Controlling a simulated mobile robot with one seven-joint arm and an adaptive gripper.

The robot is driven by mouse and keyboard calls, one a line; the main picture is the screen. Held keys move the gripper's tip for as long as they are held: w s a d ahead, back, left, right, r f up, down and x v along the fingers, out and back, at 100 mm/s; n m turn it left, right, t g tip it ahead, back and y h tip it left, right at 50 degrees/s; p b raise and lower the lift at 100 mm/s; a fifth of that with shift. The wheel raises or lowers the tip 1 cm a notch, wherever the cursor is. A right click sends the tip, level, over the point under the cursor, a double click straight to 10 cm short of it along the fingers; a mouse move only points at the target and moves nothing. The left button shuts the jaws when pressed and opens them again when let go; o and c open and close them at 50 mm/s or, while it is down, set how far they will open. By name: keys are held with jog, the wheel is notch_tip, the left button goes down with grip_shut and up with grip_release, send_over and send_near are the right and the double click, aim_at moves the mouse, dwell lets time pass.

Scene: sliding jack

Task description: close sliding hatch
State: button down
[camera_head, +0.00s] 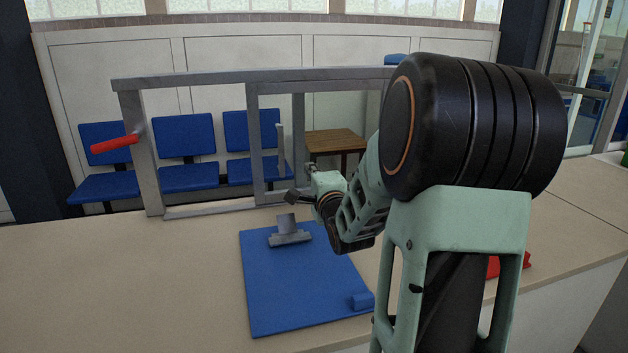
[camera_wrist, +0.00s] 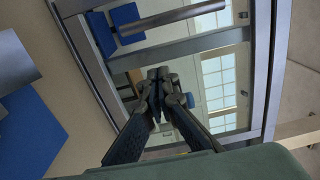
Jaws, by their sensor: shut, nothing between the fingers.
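The hatch is a grey metal frame (camera_head: 152,150) standing on the counter. Its inner sliding panel (camera_head: 256,145) sits toward the right, and the left part of the frame is an open gap. A grey upright handle bar (camera_head: 281,150) is on the panel; in the wrist view the handle bar (camera_wrist: 172,18) crosses near the top. My gripper (camera_wrist: 162,75) is shut and empty in front of the panel, with its fingertips apart from the handle bar. In the head view my arm hides the right part of the hatch.
A red handle (camera_head: 115,143) sticks out from the frame's left post. A blue board (camera_head: 285,305) with a grey bracket (camera_head: 289,234) lies on the counter (camera_head: 130,270) in front. A red object (camera_head: 528,261) is partly hidden behind my arm. Blue chairs (camera_head: 185,150) stand behind the frame.

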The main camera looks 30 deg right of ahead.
jog(key=w+a, duration=0.2)
jog(key=w, duration=0.1)
jog(key=w+a, duration=0.1)
jog(key=shift+w, duration=0.25)
